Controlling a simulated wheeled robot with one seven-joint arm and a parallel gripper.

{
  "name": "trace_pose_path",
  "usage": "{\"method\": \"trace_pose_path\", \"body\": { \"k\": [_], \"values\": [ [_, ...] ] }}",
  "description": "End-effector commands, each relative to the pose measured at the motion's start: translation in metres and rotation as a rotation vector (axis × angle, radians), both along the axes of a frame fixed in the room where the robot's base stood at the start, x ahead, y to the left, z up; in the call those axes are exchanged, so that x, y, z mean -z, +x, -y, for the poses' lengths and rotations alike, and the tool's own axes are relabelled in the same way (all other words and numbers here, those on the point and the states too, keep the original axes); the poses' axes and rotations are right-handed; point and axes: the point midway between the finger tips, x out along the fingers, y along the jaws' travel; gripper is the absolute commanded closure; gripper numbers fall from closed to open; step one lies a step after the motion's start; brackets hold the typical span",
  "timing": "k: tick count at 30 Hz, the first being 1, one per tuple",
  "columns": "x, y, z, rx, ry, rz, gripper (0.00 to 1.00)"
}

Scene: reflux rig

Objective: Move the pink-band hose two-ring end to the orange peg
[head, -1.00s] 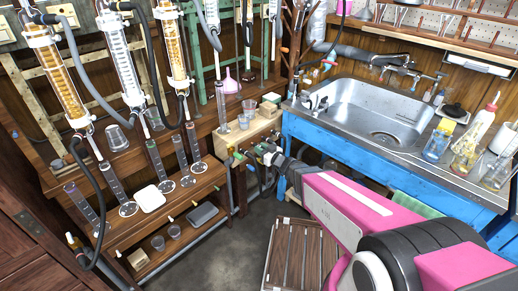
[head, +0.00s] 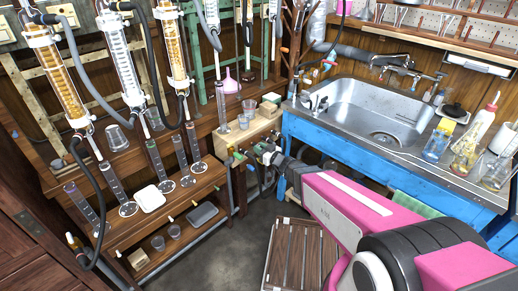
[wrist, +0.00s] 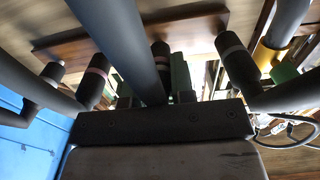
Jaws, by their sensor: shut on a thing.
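In the head view my gripper (head: 262,153) is low in front of the small wooden block stand, left of the blue sink bench. In the wrist view my gripper (wrist: 155,100) is shut on a dark hose end (wrist: 161,56) with a pale band. Its two-ring marking cannot be made out. A thick grey hose (wrist: 122,38) crosses close to the camera and hides part of the jaws. Other dark hose ends stand at both sides: one with a pinkish band (wrist: 97,72) at left, one with a pale pinkish band (wrist: 231,50) at right. I cannot pick out the orange peg.
A yellow-banded fitting (wrist: 266,57) is at right in the wrist view. The blue sink bench (head: 330,140) is close at the right. A slatted wooden crate (head: 291,255) stands on the floor, which is clear at its left.

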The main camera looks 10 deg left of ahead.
Motion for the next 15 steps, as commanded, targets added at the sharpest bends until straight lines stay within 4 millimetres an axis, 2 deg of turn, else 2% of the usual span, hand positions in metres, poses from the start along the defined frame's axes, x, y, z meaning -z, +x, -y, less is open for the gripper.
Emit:
{"method": "trace_pose_path", "body": {
  "k": [4,5,7,15],
  "values": [
    [0.0000,-0.0001,0.0001,0.000,0.000,0.000,1.00],
    [0.0000,-0.0001,0.0001,0.000,0.000,0.000,0.71],
    [0.0001,-0.0001,0.0001,0.000,0.000,0.000,0.48],
    [0.0000,-0.0003,0.0004,0.000,0.000,0.000,0.47]
  ]
}}
